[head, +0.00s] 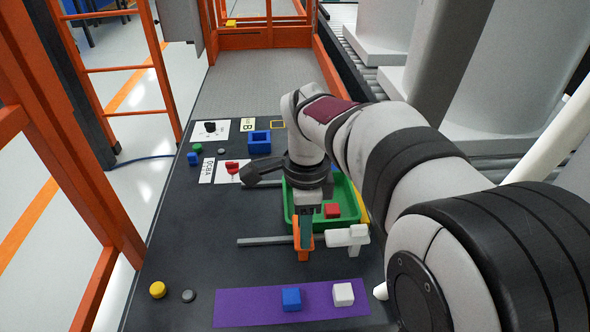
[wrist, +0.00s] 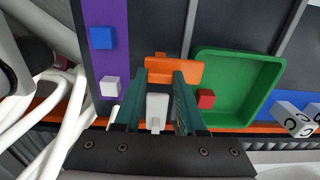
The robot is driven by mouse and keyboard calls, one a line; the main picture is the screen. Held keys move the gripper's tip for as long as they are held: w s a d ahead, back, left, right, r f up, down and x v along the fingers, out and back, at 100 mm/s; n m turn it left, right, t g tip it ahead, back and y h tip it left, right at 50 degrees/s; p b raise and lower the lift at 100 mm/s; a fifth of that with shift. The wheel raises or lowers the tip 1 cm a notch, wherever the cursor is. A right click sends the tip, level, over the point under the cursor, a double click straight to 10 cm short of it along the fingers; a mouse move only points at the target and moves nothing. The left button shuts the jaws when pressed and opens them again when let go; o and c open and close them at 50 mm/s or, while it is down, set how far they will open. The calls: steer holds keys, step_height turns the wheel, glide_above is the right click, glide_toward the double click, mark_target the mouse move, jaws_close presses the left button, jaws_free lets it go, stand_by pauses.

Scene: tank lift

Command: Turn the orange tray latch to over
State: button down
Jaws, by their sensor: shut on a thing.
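The orange tray latch (head: 301,252) sits at the front edge of the green tray (head: 290,212), on the dark table. My gripper (head: 306,240) reaches down onto it from above, and its fingers hide part of it. In the wrist view the orange latch (wrist: 183,73) crosses the tips of my gripper (wrist: 165,72), which is shut on it. The green tray (wrist: 262,60) lies right beside the latch there. A red cube (head: 332,210) is inside the tray and also shows in the wrist view (wrist: 206,99).
A white latch-like piece (head: 348,239) stands just right of the orange latch. A grey bar (head: 262,241) runs left from it. The purple strip (head: 244,307) in front carries a blue cube (head: 291,299) and a white cube (head: 343,294).

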steer(key=shift+c, duration=2.4)
jaws_free()
step_height(320, 180, up, 16)
steer(key=s+d+f+n+y, duration=0.1)
steer(key=s+f+n, duration=1.1)
steer(key=s+f, duration=0.6)
steer(key=s, duration=0.4)
steer(key=shift+s+d+f+n+y, duration=0.25)
steer(key=shift+s+f+n+y, duration=0.05)
steer(key=shift+y, duration=0.1)
